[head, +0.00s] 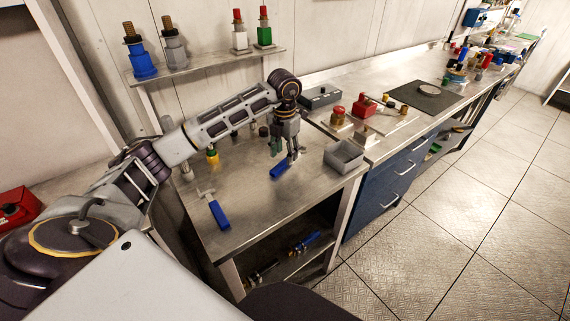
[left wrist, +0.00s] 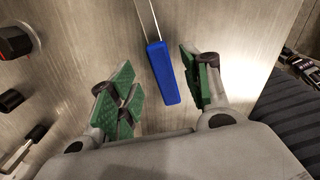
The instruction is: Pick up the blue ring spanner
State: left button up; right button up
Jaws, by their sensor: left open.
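A tool with a blue handle (head: 280,169) lies on the near metal bench, right by my left gripper (head: 292,155). In the left wrist view its blue handle (left wrist: 162,73) lies between the open fingers of my left gripper (left wrist: 160,92), a little beyond the tips, and its thin metal shaft runs out of the top of the picture. Its head is hidden, so I cannot tell if it is a ring spanner. My left gripper is open and empty above the bench. A second blue-handled tool (head: 219,214) with a crosswise metal head lies nearer the bench's left front. My right gripper is not in view.
A grey open box (head: 344,157) stands right of my left gripper. Dark fittings and a yellow-based one (head: 212,156) stand behind and left. A shelf (head: 205,66) with blue, green and red fittings is above. Blue-handled tools (head: 305,241) lie on the lower shelf.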

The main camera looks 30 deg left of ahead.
pick_arm(q)
notch_tip(320, 180, down, 2)
jog(key=shift+d, duration=0.1)
jog(key=shift+f, duration=0.45)
jog(key=c, duration=1)
grip_shut()
jog(key=shift+w+r, duration=0.1)
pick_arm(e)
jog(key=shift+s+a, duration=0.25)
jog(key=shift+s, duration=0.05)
